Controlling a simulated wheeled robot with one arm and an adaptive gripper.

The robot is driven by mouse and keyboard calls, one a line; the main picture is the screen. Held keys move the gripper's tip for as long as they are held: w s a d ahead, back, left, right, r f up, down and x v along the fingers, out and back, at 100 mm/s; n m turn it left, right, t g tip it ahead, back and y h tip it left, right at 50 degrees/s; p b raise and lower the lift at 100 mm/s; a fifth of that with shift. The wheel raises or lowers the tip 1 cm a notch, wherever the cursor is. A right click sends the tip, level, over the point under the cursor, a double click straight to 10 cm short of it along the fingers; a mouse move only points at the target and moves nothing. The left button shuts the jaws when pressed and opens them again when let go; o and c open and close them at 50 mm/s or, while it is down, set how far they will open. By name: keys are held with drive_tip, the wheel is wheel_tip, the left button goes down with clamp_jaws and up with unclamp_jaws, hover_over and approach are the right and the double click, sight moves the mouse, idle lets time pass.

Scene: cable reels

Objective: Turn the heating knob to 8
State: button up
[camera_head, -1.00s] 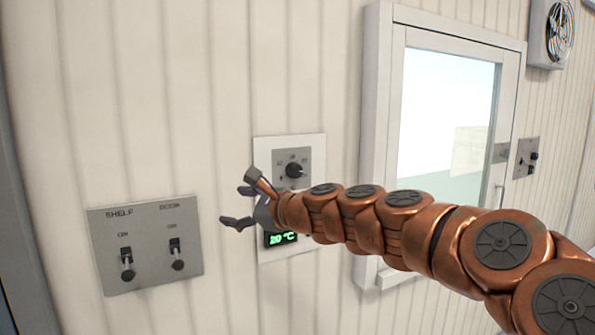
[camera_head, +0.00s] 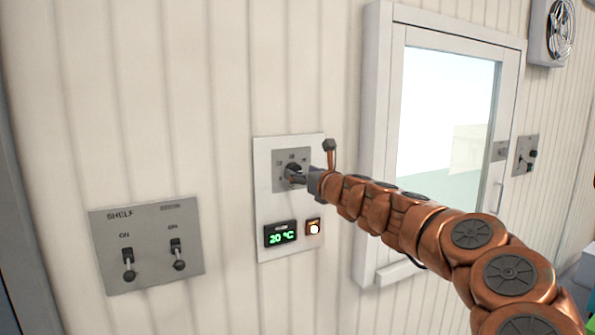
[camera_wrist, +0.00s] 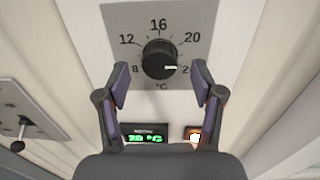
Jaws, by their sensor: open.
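The black heating knob (camera_wrist: 160,60) sits on a grey dial plate (camera_wrist: 193,14) marked 8, 12, 16, 20 and a partly hidden number at lower right. In the head view the knob (camera_head: 292,168) is partly covered by my gripper (camera_head: 297,177). In the wrist view my open gripper (camera_wrist: 160,84) has one finger on each side of the knob's lower part, with visible gaps. I cannot tell its exact distance from the plate.
Below the dial are a green display reading 20 °C (camera_head: 282,236) and a lit button (camera_head: 313,227). A switch panel labelled SHELF (camera_head: 147,243) is at left. A framed window (camera_head: 447,130) stands at right.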

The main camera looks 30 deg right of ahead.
drive_tip(key=shift+w, duration=1.2)
drive_tip(key=shift+c, duration=0.3)
drive_tip(key=c, duration=1.1)
